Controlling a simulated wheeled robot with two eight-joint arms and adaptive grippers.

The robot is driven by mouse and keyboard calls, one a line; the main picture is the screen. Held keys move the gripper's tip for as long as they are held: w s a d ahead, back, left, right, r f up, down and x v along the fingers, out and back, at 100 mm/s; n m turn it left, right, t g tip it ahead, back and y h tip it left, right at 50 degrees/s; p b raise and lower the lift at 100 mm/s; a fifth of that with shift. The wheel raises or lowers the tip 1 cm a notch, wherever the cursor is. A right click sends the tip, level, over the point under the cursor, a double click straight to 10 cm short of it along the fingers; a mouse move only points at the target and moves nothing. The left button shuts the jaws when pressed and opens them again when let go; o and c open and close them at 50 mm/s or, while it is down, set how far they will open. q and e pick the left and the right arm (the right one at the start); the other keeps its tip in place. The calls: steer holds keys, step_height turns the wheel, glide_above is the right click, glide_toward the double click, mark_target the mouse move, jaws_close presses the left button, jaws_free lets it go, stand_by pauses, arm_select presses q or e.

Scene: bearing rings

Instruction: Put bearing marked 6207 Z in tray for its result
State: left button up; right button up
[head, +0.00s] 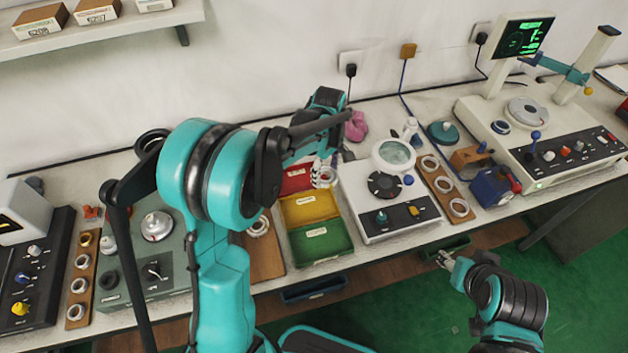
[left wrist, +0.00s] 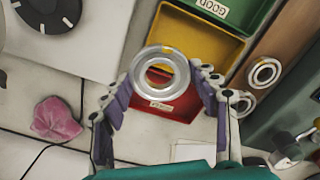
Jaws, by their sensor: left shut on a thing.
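My left gripper (head: 318,172) is shut on a silver bearing ring (head: 329,176). In the left wrist view the bearing (left wrist: 147,72) sits between the fingertips, above the red tray (left wrist: 176,107). Its marking is too small to read. The red tray (head: 295,180), yellow tray (head: 312,207) and green tray (head: 322,243) stand in a column; in the left wrist view the green tray's label reads GOOD. The red tray is partly hidden by the gripper and bearing. My right gripper (head: 443,259) hangs in front of the bench's edge; its finger opening is unclear.
Another bearing lies on a wooden board (head: 264,256) left of the trays. A white tester (head: 388,225) stands right of them, with a wooden rack of rings (head: 440,180) beyond. A pink crumpled thing (head: 356,126) lies behind. A green-grey device (head: 157,268) stands left.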

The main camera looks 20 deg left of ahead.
arm_select(q)
steer(key=b, duration=0.4)
glide_above(299, 181)
step_height(299, 181, down, 7)
steer(key=shift+d+f, duration=0.1)
steer(key=shift+f+b, duration=0.8)
steer(key=shift+f, duration=1.1)
steer(key=shift+f, duration=0.1)
steer(key=shift+f, duration=0.15)
steer(key=o, duration=1.5)
steer(key=shift+c, duration=0.2)
